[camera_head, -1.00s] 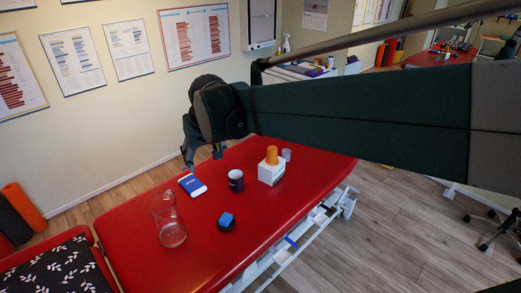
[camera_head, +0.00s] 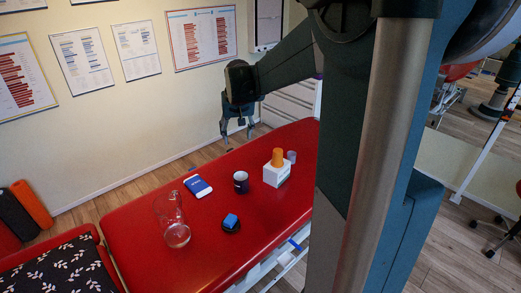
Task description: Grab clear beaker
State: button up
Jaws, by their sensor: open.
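A large clear glass vessel (camera_head: 176,234), like a jug or tall beaker, is on the left part of the red treatment table (camera_head: 130,238). A smaller clear cup (camera_head: 291,156) is near the table's far right, just behind a white box. I cannot tell for certain which of the two is the clear beaker. My gripper (camera_head: 238,139) is open and empty. It hangs with its fingers down, near the table's back edge, apart from both clear vessels. It appears to the left of the small cup and up and right of the large vessel.
An orange cup (camera_head: 277,157) sits on the white box (camera_head: 276,175). A dark mug (camera_head: 241,182), a blue block (camera_head: 230,220) on a black disc (camera_head: 231,228) and a blue-white packet (camera_head: 197,187) lie between the clear vessels. A patterned cushion (camera_head: 65,268) is at lower left.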

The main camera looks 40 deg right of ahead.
jog(key=w+d+f+m, duration=0.1)
jog(key=d+f, duration=0.2)
jog(key=d, duration=0.3)
jog(key=w+d+f+m+g, duration=0.1)
jog(key=d+f, duration=0.2)
jog(key=d, duration=0.3)
jog(key=w+d+f, duration=0.2)
jog(key=d+f, duration=0.1)
jog(key=d, duration=0.3)
jog(key=m+g, duration=0.2)
jog(key=m, duration=0.1)
send_over(291, 158)
jog(key=d, duration=0.2)
notch_tip(291, 158, down, 14)
jog(key=shift+w+a+f+p, duration=0.15)
jog(key=shift+w+p, duration=0.25)
jog(key=shift+w, duration=0.05)
jog(key=shift+f, duration=0.15)
jog(key=shift+w+f, duration=0.1)
jog(key=shift+f, duration=1.05)
jog(key=shift+f+b, duration=0.15)
jog(key=shift+b, duration=0.15)
jog(key=shift+w+d+f+b, duration=0.15)
jog(key=shift+f+b, duration=0.25)
jog(key=shift+f, duration=0.85)
jog(key=shift+d+f+b, duration=0.1)
jog(key=shift+f+b, duration=0.25)
jog(key=shift+f, duration=0.85)
jog(key=c, duration=1)
